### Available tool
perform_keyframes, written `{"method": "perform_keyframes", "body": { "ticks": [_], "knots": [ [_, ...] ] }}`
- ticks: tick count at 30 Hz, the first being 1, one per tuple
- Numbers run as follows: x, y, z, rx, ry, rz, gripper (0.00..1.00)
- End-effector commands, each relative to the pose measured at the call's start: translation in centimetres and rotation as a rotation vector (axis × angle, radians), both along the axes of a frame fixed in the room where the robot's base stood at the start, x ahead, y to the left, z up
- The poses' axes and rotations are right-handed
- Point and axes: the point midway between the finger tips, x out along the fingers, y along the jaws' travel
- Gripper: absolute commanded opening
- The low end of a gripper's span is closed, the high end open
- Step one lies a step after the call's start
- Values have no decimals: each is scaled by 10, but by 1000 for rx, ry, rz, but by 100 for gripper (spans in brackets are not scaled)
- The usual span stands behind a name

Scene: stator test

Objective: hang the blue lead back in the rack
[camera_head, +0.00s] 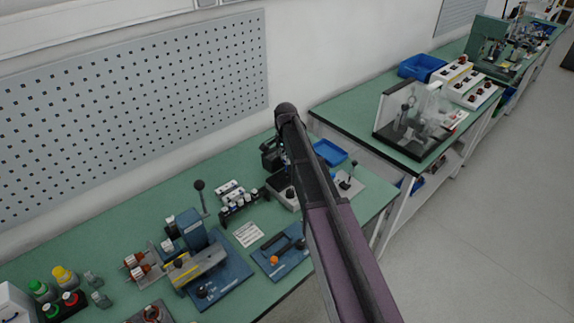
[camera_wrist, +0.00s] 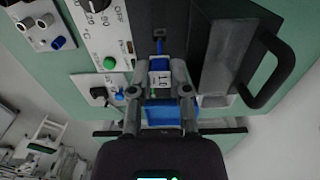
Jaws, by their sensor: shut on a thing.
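My gripper (camera_wrist: 159,80) shows in the wrist view, its two grey fingers closed on a small white tagged piece with dark marks. A blue lead end (camera_wrist: 160,46) sticks out from this piece, beyond the fingertips, towards a dark grey box face. I cannot tell whether it touches that face. In the head view my arm crosses the middle of the bench and hides the gripper and the lead. I cannot make out the lead rack for certain in either view.
A green panel button (camera_wrist: 109,63) and a black handle (camera_wrist: 266,72) lie close to the gripper. A blue tray (camera_head: 330,152) stands at the bench's back right. A blue press-like fixture (camera_head: 205,262) and an orange-knobbed blue plate (camera_head: 279,256) occupy the bench left of my arm.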

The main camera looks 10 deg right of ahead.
Motion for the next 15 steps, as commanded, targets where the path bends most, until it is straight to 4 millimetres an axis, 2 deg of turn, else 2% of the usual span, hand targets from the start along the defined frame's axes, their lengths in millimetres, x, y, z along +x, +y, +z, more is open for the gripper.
{"method": "perform_keyframes", "body": {
  "ticks": [5,15],
  "knots": [
    [-13,23,7,0,0,2,0],
    [-49,83,22,0,0,2,0]
  ]
}}
